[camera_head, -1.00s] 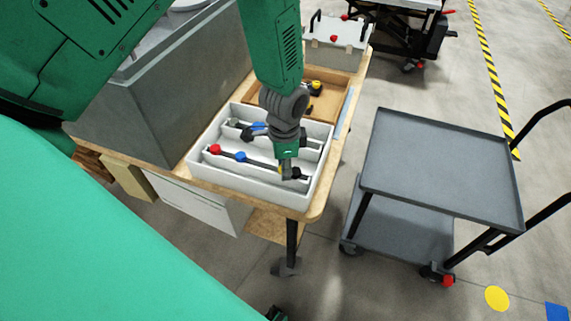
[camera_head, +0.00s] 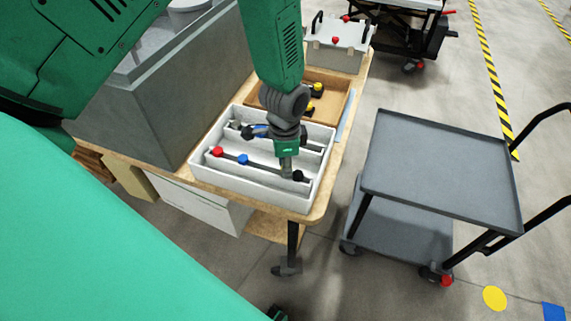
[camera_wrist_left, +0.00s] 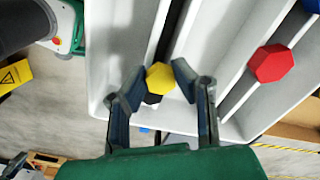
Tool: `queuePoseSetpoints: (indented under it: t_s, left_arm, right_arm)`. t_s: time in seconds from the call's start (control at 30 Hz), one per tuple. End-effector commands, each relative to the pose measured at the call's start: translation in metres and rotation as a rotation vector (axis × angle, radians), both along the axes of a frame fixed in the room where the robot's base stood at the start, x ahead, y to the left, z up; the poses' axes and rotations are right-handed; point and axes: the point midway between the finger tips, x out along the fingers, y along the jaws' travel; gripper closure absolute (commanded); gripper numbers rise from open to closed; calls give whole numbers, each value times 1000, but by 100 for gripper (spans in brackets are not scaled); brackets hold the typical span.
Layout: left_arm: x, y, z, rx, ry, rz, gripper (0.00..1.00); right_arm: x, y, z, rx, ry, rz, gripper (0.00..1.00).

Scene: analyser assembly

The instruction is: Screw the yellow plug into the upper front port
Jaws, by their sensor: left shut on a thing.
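The yellow plug (camera_wrist_left: 160,77) has a six-sided head and sits between the two fingers of my left gripper (camera_wrist_left: 158,82) in the left wrist view. The gripper is shut on it. In the head view the left gripper (camera_head: 287,172) points down into the front row of the white tray (camera_head: 323,180), and the plug is hidden there. Whether the plug still touches the tray cannot be told. I cannot identify the upper front port. My right gripper is out of view.
A red plug (camera_head: 217,151) and a blue plug (camera_head: 243,159) stand in the same row. Tray walls are close around the gripper. A large grey housing (camera_head: 150,110) stands left of the tray. A brown tray (camera_head: 338,97) lies behind. A grey cart (camera_head: 440,165) stands right.

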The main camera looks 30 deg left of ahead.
Motion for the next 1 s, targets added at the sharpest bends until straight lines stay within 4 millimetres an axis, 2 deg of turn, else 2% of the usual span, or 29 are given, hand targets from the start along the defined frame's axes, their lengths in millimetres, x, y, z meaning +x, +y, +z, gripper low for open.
queuePoseSetpoints:
  t_s: [0.03,0.6,1.0]
  left_arm:
    - [0,0,9,-1,-1,0,100]
    - [1,0,54,0,-1,1,100]
    - [1,0,55,0,-1,1,100]
  right_arm:
    - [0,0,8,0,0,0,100]
    - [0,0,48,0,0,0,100]
    - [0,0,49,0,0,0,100]
